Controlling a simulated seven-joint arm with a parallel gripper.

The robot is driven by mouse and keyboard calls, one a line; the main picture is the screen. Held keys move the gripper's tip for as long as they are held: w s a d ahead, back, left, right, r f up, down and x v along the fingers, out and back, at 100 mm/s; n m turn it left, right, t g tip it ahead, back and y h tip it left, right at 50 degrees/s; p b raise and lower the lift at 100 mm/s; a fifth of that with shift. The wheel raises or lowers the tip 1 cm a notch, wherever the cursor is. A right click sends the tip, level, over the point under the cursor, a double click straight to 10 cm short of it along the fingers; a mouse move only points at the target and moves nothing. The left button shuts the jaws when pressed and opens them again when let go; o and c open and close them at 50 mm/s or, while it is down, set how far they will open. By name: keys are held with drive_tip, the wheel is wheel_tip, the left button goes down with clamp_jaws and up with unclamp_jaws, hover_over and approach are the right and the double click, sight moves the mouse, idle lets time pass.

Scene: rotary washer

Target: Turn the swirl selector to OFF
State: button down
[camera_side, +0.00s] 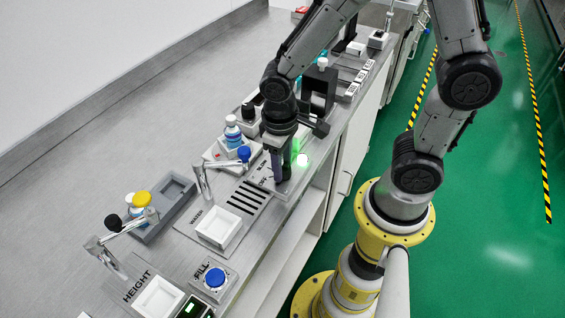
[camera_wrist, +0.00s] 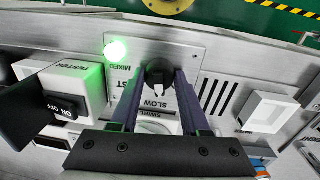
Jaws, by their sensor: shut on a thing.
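The swirl selector is a black round knob (camera_wrist: 159,78) on a grey panel in the wrist view. A white mark on it points down the picture toward the word SLOW; part of another word, ending in ST, shows beside it. In the side view my gripper (camera_side: 281,178) reaches down to the panel and hides the knob.
A green lamp (camera_wrist: 117,50) marked MIXED glows beside the knob. A TESTER box (camera_wrist: 75,98) with an ON/OFF switch stands left. Dark slots and a white square basin (camera_wrist: 266,112) lie right. Bottles (camera_side: 233,131) and a bent metal spout (camera_side: 203,181) stand close by.

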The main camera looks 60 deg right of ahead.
sight(284, 171)
drive_tip(key=n, duration=0.6)
drive_tip(key=shift+n, duration=0.3)
idle(0.4)
drive_tip(key=shift+c, duration=1.9)
unclamp_jaws()
wheel_tip(284, 171, up, 14)
drive_tip(key=shift+s+a, duration=0.35)
drive_tip(key=shift+a, duration=0.05)
